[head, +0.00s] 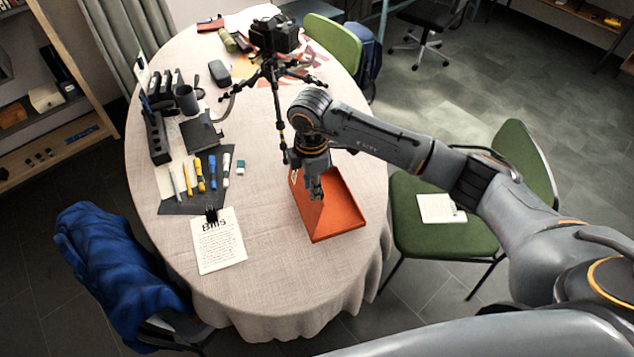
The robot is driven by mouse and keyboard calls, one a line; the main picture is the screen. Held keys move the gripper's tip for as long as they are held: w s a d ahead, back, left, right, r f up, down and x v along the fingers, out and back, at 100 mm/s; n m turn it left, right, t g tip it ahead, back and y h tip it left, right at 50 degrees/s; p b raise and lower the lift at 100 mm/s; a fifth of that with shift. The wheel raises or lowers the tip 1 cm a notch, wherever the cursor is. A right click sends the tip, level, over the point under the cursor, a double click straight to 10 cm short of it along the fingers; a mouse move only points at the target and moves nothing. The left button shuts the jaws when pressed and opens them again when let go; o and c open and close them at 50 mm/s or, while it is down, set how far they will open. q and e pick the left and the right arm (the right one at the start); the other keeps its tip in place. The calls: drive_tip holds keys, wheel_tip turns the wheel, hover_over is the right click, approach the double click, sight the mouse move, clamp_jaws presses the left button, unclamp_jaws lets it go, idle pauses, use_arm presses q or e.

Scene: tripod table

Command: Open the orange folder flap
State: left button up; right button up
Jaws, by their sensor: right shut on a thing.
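The orange folder (345,215) lies near the right side of the oval table. Its flap (305,208) shows as a slanted orange panel on the left, standing at an angle to the rest of the folder. My right gripper (316,194) points down over the folder's left part and is shut on the flap. The gripper and wrist hide the flap's upper part, and the exact grip is too small to make out. My left gripper is not in view.
A black camera on a tripod (270,72) stands just behind, one leg close to my right wrist. A "Bills" sheet (218,245), pens on a dark mat (184,208) and a desk organizer (156,135) lie left. The table's front (275,285) is clear. A green chair (412,195) stands right.

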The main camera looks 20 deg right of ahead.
drive_tip(key=a+f+b, duration=0.1)
drive_tip(key=a+b, duration=0.1)
drive_tip(key=a, duration=0.7)
drive_tip(key=shift+s+a+f, duration=0.15)
drive_tip(key=shift+a+f, duration=0.2)
drive_tip(key=shift+f, duration=0.05)
idle(1.4)
drive_tip(key=o, duration=0.6)
drive_tip(key=shift+r, duration=0.1)
idle(0.4)
wheel_tip(320, 180, up, 8)
drive_tip(key=p, duration=0.5)
drive_tip(key=shift+p, duration=0.3)
